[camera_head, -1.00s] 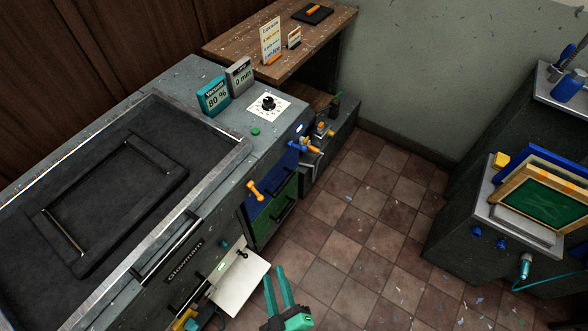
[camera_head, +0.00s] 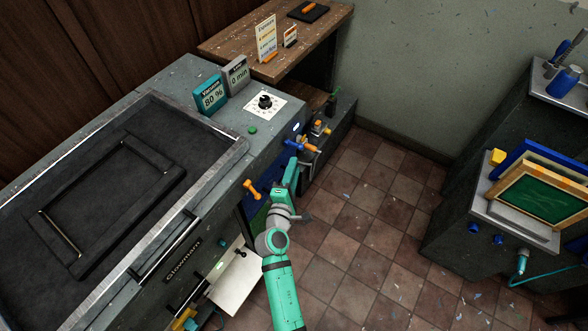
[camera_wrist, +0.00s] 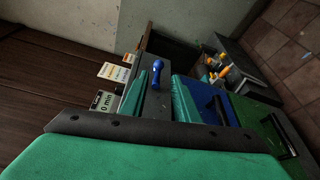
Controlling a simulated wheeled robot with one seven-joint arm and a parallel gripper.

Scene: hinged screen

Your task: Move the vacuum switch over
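Two short levers stick out of the front of the grey exposure unit (camera_head: 140,82): an orange one (camera_head: 251,189) and a blue one (camera_head: 294,145) further right. Neither carries a readable label, so I cannot tell which is the vacuum switch. The teal Vacuum display (camera_head: 210,95) on top reads 80 %. My gripper (camera_head: 289,172) is at the unit's front face, near the blue lever and right of the orange one. In the wrist view its green fingers are open, and the blue lever (camera_wrist: 157,73) shows between their tips, apparently beyond them. No contact shows.
A grey timer display (camera_head: 237,75) reads 0 min, near a black dial (camera_head: 265,102) and green button (camera_head: 252,130). A white sheet (camera_head: 233,280) juts out low at the front. Open tiled floor (camera_head: 375,200) lies right, before a dark cabinet with a green-meshed screen (camera_head: 540,205).

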